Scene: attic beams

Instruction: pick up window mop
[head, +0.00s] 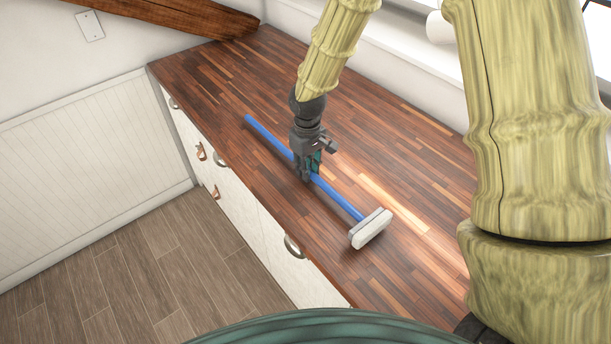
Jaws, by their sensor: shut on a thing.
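The window mop has a long blue handle (268,136) and a white block-shaped head (370,228). It lies diagonally over the wooden countertop, with the handle's end to the upper left and the head to the lower right. My gripper (306,174) points down and is shut on the blue handle near its middle. The fingers hide a short part of the handle. I cannot tell whether the mop touches the counter or is slightly above it.
The dark wooden countertop (410,165) is otherwise clear. White drawers (245,205) with metal handles are below its front edge. A wall and window sill run along the back, and a wooden beam (185,15) slants at the upper left.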

